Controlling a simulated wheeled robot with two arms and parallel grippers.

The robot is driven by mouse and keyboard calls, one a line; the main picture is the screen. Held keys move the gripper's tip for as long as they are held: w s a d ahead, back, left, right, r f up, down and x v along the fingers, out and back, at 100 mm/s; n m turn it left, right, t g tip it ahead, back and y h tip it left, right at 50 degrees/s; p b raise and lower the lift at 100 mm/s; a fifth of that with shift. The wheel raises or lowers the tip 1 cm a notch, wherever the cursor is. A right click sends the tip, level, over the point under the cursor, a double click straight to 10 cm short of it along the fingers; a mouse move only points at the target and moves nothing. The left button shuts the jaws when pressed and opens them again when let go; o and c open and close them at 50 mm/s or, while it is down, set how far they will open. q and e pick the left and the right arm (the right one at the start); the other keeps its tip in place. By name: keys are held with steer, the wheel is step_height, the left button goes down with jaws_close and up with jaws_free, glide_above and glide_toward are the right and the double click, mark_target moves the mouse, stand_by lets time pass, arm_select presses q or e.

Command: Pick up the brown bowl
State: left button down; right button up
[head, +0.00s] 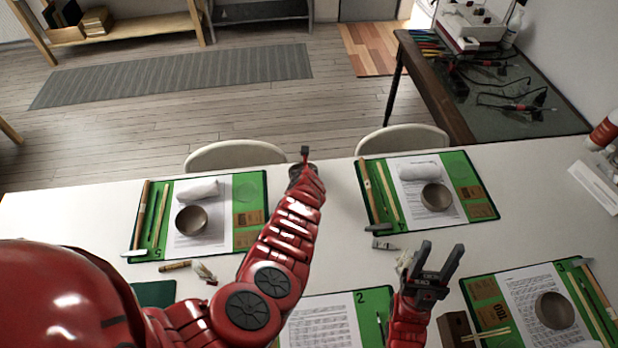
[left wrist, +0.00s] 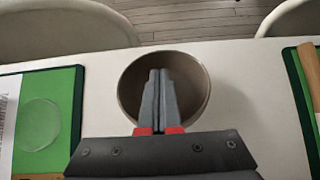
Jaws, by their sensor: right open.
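A brown bowl (left wrist: 132,82) shows in the left wrist view, on the white table between two green mats; in the head view my left arm seems to hide it. My left gripper (left wrist: 159,75) is shut, its fingers together in front of the bowl's inside; I cannot tell their height above it. It shows small in the head view (head: 304,152). Other brownish bowls stand on the left mat (head: 191,219), the upper right mat (head: 436,196) and the lower right mat (head: 554,311). My right gripper (head: 441,250) is open and empty over the table's front right.
Rolled white cloths (head: 197,190) and sticks lie on the mats. A wooden block (head: 457,329) stands near my right gripper. A brush (head: 204,272) and a small tube (head: 384,244) lie on the white table (head: 90,212). Two chairs (head: 235,154) stand behind it.

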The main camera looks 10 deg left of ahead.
mark_target(298, 167)
arm_select(q)
steer(key=w+a+b, duration=0.1)
steer(key=b, duration=0.1)
steer(key=w+a+f+b, duration=0.1)
steer(key=b, duration=0.1)
steer(key=w+b, duration=0.2)
steer(key=shift+w+b, duration=0.1)
steer(key=shift+b, duration=0.25)
steer(key=shift+w+a+r+b, duration=0.1)
steer(key=shift+w+a+b, duration=0.05)
steer(key=shift+w+b, duration=0.2)
steer(key=shift+w+a+r, duration=0.15)
steer(key=shift+a+r, duration=0.05)
steer(key=shift+r, duration=0.1)
steer(key=shift+r, duration=0.1)
